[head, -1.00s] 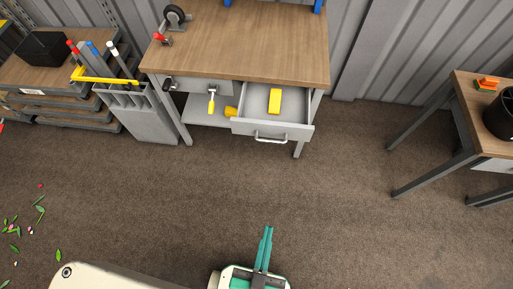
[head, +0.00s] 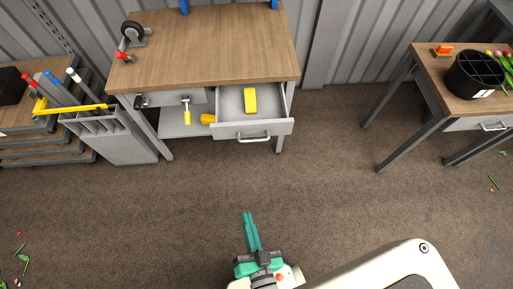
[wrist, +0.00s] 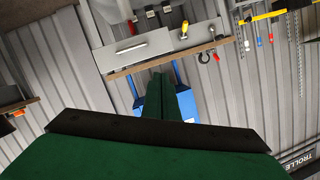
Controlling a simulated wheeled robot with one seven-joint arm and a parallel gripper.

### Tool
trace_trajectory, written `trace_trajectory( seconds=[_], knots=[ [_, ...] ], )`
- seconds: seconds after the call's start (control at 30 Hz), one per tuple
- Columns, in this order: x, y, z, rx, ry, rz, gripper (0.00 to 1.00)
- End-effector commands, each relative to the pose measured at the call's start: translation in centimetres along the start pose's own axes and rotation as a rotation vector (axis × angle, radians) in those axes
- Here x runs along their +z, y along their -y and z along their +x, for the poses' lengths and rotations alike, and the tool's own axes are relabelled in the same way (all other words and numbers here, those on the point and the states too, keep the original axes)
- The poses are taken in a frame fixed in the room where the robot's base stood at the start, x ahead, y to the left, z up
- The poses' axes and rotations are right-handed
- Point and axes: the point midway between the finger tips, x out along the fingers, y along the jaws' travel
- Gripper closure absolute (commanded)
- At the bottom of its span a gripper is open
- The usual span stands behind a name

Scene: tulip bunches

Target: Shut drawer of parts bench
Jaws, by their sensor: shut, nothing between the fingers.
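The parts bench (head: 215,45) has a wooden top and grey legs. Its right drawer (head: 252,131) is pulled out toward me, with a bar handle on its front. A yellow block (head: 250,100) lies inside it. My gripper (head: 247,214) has teal fingers held together with nothing between them. It is over the floor in front of the bench, well short of the drawer and apart from it. In the wrist view the shut fingers (wrist: 160,80) point toward the bench, whose brown top edge (wrist: 120,70) shows tilted beyond them.
A grey bin with long-handled tools (head: 105,135) stands left of the bench. A yellow cup-like thing (head: 207,118) is beside the drawer's left side. A second table (head: 445,95) with a black container (head: 475,75) stands at the right. The floor between my gripper and the bench is clear.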

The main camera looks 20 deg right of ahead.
Motion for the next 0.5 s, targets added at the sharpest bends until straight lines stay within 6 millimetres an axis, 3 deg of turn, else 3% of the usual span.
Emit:
trace_trajectory(
  seconds=[0.03,0.3,0.5],
  knots=[
    [0.2,-1.3,2.0,0.019,-0.02,0.114,1.0],
    [0.4,-7.2,10.7,0.075,-0.106,0.748,1.0],
    [-0.3,-9.7,14.6,0.076,-0.151,1.048,1.0]
  ],
)
